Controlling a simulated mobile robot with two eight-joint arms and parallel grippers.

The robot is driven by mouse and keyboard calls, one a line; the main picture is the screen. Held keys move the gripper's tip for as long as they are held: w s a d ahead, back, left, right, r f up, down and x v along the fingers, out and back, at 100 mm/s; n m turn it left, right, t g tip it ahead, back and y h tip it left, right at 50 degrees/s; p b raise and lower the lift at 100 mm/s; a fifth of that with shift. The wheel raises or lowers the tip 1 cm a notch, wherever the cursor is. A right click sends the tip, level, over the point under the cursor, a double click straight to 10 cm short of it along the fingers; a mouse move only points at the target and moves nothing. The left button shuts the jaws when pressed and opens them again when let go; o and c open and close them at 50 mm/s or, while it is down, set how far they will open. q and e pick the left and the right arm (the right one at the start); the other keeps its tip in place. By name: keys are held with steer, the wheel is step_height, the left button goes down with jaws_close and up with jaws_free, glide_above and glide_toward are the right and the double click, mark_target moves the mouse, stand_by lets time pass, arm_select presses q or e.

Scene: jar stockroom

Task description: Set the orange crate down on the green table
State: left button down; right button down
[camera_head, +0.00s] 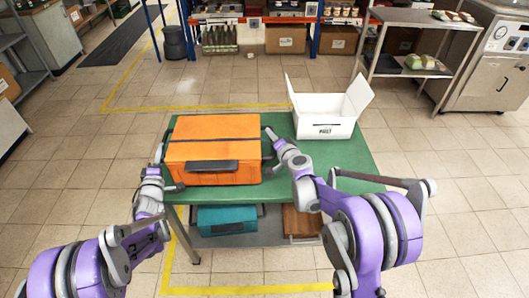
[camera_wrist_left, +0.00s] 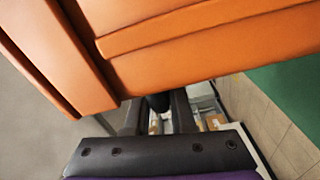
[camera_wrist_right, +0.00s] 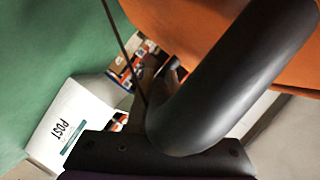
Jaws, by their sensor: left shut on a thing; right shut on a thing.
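The orange crate (camera_head: 214,130) is level over the left part of the green table (camera_head: 345,158), with a dark handle on its front. I cannot tell whether its underside touches the tabletop. My left gripper (camera_head: 163,158) is at the crate's left side, shut on it; the crate (camera_wrist_left: 190,40) fills the top of the left wrist view. My right gripper (camera_head: 270,140) is at the crate's right side, shut on it. In the right wrist view a thick dark curved bar crosses in front of the crate (camera_wrist_right: 190,25). The fingertips are mostly hidden.
An open white box (camera_head: 325,118) stands on the table right of the crate. A teal box (camera_head: 226,219) and a brown box (camera_head: 301,222) sit on the table's lower shelf. Bare tabletop shows at the front right. A steel rack (camera_head: 410,70) stands behind.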

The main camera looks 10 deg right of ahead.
arm_select(q)
steer(key=shift+r, duration=0.1)
steer(key=shift+f, duration=0.2)
arm_select(e)
steer(key=shift+f, duration=0.15)
